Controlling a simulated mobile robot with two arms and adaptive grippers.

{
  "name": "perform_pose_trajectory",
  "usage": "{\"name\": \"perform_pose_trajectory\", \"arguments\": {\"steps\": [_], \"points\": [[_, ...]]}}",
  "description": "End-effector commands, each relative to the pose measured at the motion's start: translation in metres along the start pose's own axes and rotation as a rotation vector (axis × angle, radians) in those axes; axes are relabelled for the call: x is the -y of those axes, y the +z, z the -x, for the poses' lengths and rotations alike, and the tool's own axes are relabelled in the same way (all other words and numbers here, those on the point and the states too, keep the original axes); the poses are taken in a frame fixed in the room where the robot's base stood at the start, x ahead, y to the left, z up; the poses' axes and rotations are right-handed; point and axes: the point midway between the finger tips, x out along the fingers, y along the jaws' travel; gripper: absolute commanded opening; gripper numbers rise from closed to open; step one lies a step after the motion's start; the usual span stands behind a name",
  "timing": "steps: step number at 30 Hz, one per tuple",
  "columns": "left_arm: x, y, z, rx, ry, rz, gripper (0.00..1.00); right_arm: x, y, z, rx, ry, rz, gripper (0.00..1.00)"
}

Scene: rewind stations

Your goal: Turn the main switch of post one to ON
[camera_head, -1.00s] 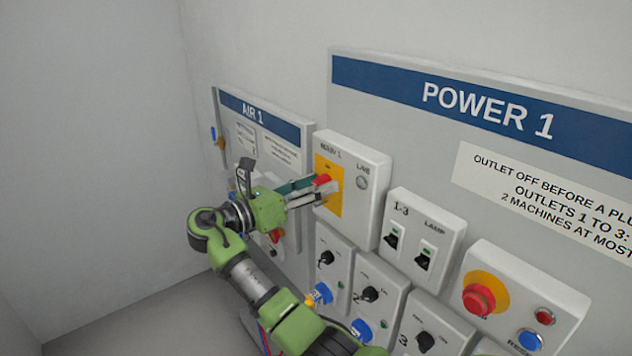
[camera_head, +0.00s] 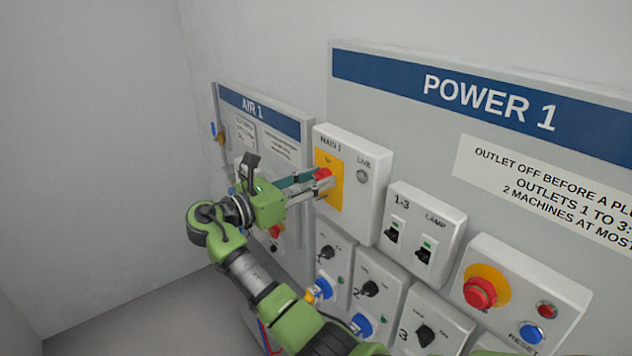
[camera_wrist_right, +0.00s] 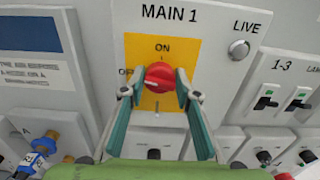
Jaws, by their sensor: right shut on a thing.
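The main switch is a red round knob (camera_head: 323,174) on a yellow plate (camera_head: 335,196) of the grey MAIN 1 box (camera_head: 367,202). In the right wrist view the knob (camera_wrist_right: 160,76) shows its white mark towards the left, on the OFF side. The ON label (camera_wrist_right: 162,48) is above it. My right gripper (camera_head: 322,184) reaches in from the left and is shut on the knob, one finger on each side, as the wrist view also shows (camera_wrist_right: 160,94). The LIVE lamp (camera_head: 362,176) looks grey and unlit. My left gripper is not in view.
Below are outlet boxes with black knobs (camera_head: 370,289) and blue sockets. To the right are the 1-3/LAMP switch box (camera_head: 424,228) and a red emergency button (camera_head: 480,292). The AIR 1 panel (camera_head: 290,128) is behind my right gripper. Free room is at the left.

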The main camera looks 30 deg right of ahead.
Motion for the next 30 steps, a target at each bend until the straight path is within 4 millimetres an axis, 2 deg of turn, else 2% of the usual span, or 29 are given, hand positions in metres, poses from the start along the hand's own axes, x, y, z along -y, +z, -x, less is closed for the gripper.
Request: {"name": "perform_pose_trajectory", "arguments": {"steps": [14, 30], "points": [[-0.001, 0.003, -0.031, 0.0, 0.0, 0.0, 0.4, 0.001, -0.004, 0.0, 0.0, 0.001, -0.453, 0.08], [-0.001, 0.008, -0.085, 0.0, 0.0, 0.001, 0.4, 0.002, -0.006, 0.0, 0.0, 0.001, -0.965, 0.08]]}}
